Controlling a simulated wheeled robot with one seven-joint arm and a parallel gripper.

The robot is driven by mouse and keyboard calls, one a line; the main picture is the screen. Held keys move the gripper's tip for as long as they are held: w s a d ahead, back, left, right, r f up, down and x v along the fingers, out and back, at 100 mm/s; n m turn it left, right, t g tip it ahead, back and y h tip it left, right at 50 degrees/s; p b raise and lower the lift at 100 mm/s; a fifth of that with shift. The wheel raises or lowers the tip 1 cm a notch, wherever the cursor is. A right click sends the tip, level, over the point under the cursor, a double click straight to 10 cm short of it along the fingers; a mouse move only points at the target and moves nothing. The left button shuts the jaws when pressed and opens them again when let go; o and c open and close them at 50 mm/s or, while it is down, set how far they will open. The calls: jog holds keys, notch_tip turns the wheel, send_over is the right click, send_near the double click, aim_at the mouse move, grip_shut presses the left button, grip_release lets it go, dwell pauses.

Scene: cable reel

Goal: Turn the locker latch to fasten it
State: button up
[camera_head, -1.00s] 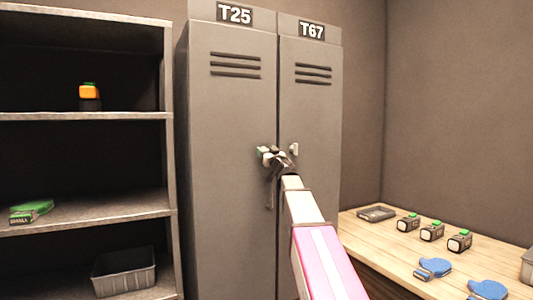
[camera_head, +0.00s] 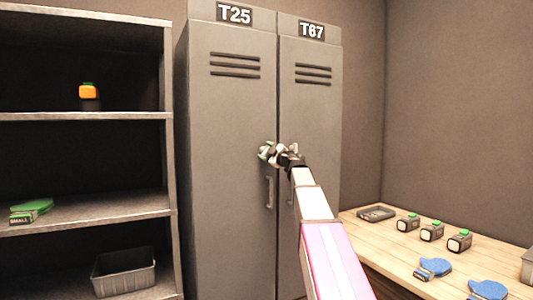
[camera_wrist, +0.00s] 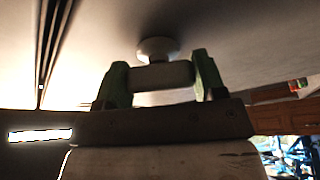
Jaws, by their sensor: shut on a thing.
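Two grey lockers stand side by side, T25 (camera_head: 228,120) on the left and T67 (camera_head: 312,110) on the right. My gripper (camera_head: 266,151) is at the right edge of the T25 door, above its vertical handle (camera_head: 269,192). In the wrist view, my gripper's green fingers (camera_wrist: 162,74) are shut on the pale latch (camera_wrist: 163,74), one finger at each end of its bar. The latch's round base (camera_wrist: 158,47) meets the door behind it. In the head view my gripper mostly hides this latch, so its angle there is unclear.
A shelf unit (camera_head: 88,116) with a bin (camera_head: 125,273) stands left. A wooden table (camera_head: 385,262) at right holds several dark devices with green tops and blue items (camera_head: 434,267). My arm crosses in front of T67.

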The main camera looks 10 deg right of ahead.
jog(key=n+g, duration=0.1)
jog(key=n, duration=0.2)
jog(key=n+g, duration=0.1)
jog(key=n, duration=0.3)
jog(key=shift+g+h, duration=0.3)
jog(key=shift+g, duration=0.1)
jog(key=shift+n, duration=0.3)
jog(key=o, duration=0.9)
jog(key=v, duration=1)
jog(key=shift+s+d, duration=0.2)
jog(key=shift+s, duration=0.1)
